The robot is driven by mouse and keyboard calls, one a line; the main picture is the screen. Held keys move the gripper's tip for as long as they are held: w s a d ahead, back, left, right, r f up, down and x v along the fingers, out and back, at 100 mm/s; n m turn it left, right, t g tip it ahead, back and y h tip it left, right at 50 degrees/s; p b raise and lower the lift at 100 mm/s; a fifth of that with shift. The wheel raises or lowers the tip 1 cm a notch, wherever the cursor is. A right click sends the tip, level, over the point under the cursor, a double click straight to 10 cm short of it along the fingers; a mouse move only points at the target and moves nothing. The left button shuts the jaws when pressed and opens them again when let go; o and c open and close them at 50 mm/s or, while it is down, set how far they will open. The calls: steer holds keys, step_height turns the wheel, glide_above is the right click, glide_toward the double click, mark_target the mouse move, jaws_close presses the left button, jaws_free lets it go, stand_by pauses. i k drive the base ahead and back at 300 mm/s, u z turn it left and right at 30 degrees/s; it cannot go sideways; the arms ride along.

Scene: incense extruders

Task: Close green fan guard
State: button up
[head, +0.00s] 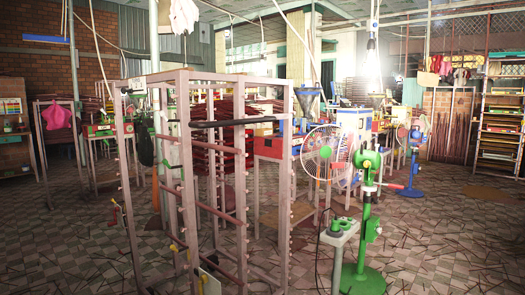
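A pedestal fan with a green stand (367,215) and a round green base (363,280) stands right of centre. Its green motor head (368,160) sits at the top of the pole. A round pale wire guard (318,143) shows just left of the head, seen at an angle. I cannot tell whether the guard is open or shut, or how it joins the head. My gripper is not in view.
A tall wooden rack (184,170) stands in the near left-centre. A small pale stand (338,240) with a green item on it is close to the fan's left. A blue fan (411,170) stands farther right. The tiled floor (450,245) at right is open, strewn with thin sticks.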

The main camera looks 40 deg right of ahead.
mark_target(326, 152)
steer(key=u, duration=0.15)
steer(key=i, duration=6.9)
steer(key=z, duration=4.4)
steer(key=i, duration=1.65)
